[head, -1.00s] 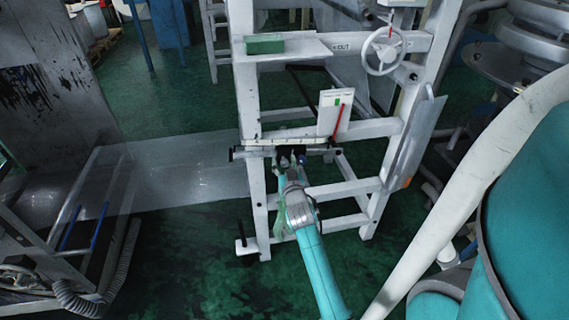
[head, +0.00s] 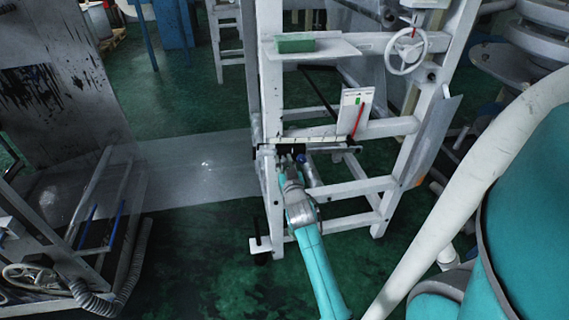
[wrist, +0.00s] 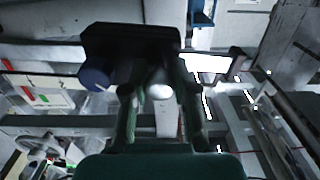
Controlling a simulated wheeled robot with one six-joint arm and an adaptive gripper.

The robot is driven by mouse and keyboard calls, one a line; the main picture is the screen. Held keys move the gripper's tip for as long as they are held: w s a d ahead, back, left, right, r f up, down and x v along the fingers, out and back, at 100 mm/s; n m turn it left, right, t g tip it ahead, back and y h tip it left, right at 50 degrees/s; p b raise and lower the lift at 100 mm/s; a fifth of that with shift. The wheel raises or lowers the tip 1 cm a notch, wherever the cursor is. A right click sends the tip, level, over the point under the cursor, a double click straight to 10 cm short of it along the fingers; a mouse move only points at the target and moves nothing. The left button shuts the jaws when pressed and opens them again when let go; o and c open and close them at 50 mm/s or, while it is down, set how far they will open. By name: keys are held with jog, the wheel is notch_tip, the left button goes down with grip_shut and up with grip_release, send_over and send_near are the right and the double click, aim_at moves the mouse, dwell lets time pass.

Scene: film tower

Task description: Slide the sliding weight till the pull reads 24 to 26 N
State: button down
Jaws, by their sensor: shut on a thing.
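The sliding weight is a black block (wrist: 130,42) with a dark blue knob (wrist: 95,75), close in the wrist view. In the head view the dark weight (head: 284,158) sits on a horizontal bar below a white scale strip (head: 310,140), near the frame's left post. My gripper (head: 291,170) is shut on the weight; its fingers (wrist: 160,95) reach up to it in the wrist view and partly hide the contact. The white gauge card (head: 349,98) has a green mark and a red needle (head: 358,121). The needle's upper end is close to the green mark; the number is too small to read.
The white frame (head: 262,90) surrounds the bar. A handwheel (head: 406,50) and a shelf with a green block (head: 295,44) are above. A clear film sheet (head: 200,165) runs left from the frame. A grey panel (head: 437,140) hangs at the right.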

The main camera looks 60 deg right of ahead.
jog(key=shift+r, duration=0.1)
jog(key=c, duration=0.9)
grip_release()
jog(key=shift+w, duration=0.1)
jog(key=v, duration=1.2)
